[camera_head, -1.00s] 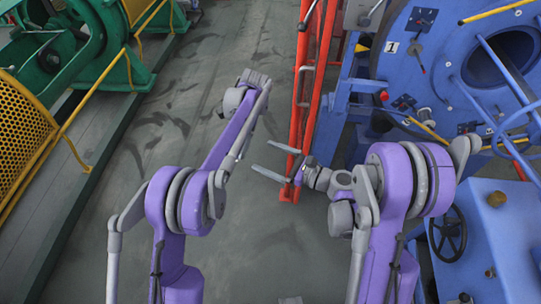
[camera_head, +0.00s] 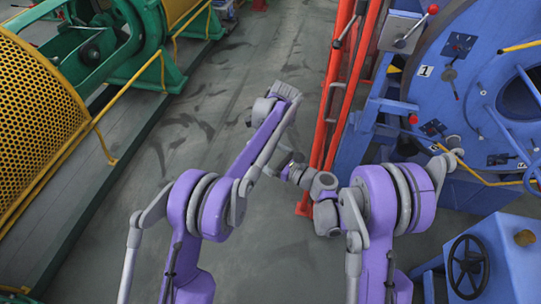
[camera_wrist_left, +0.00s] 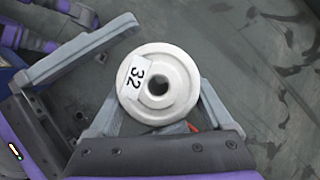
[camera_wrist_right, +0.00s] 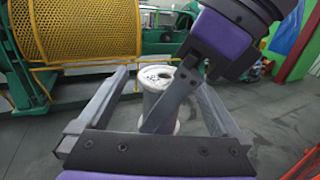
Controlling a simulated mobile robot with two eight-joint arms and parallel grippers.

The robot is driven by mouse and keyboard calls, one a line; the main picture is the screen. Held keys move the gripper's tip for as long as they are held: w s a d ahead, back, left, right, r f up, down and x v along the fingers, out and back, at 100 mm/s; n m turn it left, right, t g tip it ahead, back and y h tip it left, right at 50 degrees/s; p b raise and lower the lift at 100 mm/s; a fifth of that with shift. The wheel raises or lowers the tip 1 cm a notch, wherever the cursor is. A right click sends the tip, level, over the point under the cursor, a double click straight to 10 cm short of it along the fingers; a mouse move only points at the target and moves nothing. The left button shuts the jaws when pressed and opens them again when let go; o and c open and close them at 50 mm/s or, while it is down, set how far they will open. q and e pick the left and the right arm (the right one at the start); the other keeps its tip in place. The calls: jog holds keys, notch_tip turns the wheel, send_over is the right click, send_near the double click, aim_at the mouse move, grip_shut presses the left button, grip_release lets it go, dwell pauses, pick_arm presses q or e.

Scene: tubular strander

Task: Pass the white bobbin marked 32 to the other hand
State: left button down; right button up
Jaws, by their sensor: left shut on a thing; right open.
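The white bobbin (camera_wrist_left: 157,84) marked 32 shows its flanged end, centre hole and number label in the left wrist view. My left gripper (camera_wrist_left: 160,98) is shut on it, a finger at either side. In the right wrist view the bobbin (camera_wrist_right: 157,78) stands roughly upright, partly covered by a grey left-gripper finger. My right gripper (camera_wrist_right: 161,73) is open, with its fingers spread to either side of the bobbin. Whether a right finger touches it I cannot tell. In the head view the bobbin is hidden and the right fingers are behind my left forearm.
A red rail frame (camera_head: 334,110) stands close behind my right wrist. The blue machine (camera_head: 460,90) and a blue cabinet with a handwheel (camera_head: 468,263) are at right. Green machinery with a yellow mesh guard (camera_head: 35,110) is at left. The grey floor (camera_head: 215,100) between is clear.

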pick_arm(q)
jog(key=shift+d, duration=0.1)
pick_arm(e)
jog(key=shift+a, duration=0.25)
jog(key=shift+s+a, duration=0.15)
grip_shut()
pick_arm(q)
jog(key=shift+c, duration=1)
grip_release()
jog(key=shift+o, duration=1)
